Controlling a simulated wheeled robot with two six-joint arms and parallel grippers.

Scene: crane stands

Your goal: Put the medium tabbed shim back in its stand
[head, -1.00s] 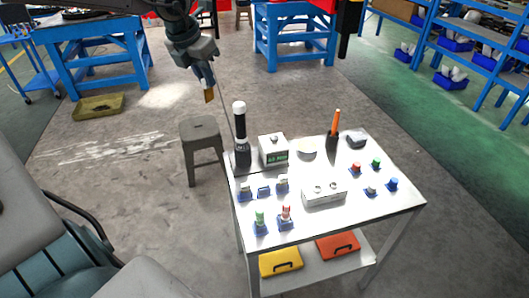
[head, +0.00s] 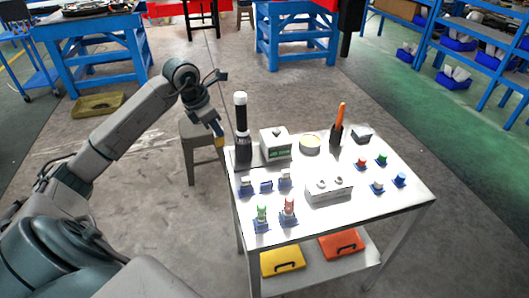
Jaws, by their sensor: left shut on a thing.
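My left gripper (head: 217,132) hangs in the air just left of the table's back left corner, beside a grey stool. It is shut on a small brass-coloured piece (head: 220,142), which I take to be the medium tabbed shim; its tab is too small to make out. Small blue stands are on the left part of the white table (head: 330,218). Of the row of three, the left stand (head: 247,191) and the right stand (head: 285,186) hold pale pieces; the low middle stand (head: 266,186) looks empty. My right gripper is not in view.
A tall black holder with a white-topped tool (head: 241,125) stands at the table's back left, near my gripper. A white box with a display (head: 276,146), an orange-handled tool (head: 339,122) and a grey block (head: 330,190) are further right. Green and pink pieces stand in front.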

